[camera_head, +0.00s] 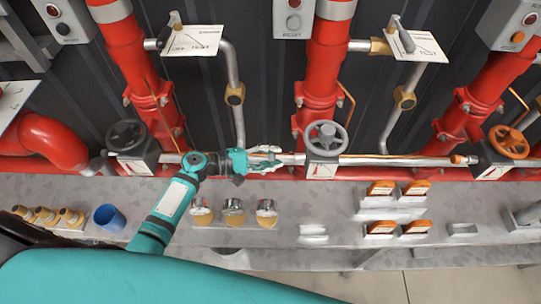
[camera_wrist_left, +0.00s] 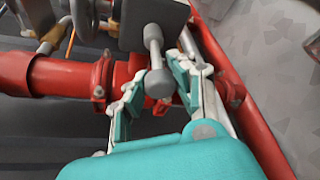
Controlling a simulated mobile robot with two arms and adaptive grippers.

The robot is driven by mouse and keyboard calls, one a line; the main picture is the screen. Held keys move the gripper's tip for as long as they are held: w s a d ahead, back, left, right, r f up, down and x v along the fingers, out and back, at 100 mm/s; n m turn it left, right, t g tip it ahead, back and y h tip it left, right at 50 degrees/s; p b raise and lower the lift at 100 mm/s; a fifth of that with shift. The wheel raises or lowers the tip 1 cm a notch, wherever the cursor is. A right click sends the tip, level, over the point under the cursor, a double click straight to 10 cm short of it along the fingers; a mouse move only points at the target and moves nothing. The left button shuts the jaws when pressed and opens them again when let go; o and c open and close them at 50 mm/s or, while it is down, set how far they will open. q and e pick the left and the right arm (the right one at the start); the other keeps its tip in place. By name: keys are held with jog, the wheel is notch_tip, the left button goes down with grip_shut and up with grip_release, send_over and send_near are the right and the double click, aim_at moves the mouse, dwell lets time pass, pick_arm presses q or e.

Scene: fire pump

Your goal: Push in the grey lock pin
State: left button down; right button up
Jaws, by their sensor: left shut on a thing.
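My left gripper (camera_head: 268,160) reaches in from the left in the head view, beside a grey handwheel (camera_head: 326,137) on a box with a white dial. In the left wrist view the grey lock pin (camera_wrist_left: 154,55), a short rod with a round knob (camera_wrist_left: 159,83), sticks out of a dark box. My left gripper (camera_wrist_left: 158,76) has one finger on each side of the pin and is shut on it. The exact contact points are hard to see. In the head view the pin is largely hidden by the fingers. My right gripper is not in view.
Red vertical pipes (camera_head: 327,60) and a horizontal pipe run behind. A black handwheel (camera_head: 127,136) and an orange handwheel (camera_head: 508,141) stand to the sides. The grey shelf (camera_head: 330,205) below holds jars, orange-topped items (camera_head: 382,188) and a blue cup (camera_head: 108,217).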

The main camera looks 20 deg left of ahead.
aim_at(275, 158)
pick_arm(q)
jog(key=d, duration=0.3)
jog(key=shift+w, duration=0.4)
jog(key=c, duration=1.5)
grip_release()
jog(key=o, duration=0.5)
jog(key=shift+d, duration=0.1)
jog(key=v, duration=1.2)
jog(key=shift+r, duration=0.1)
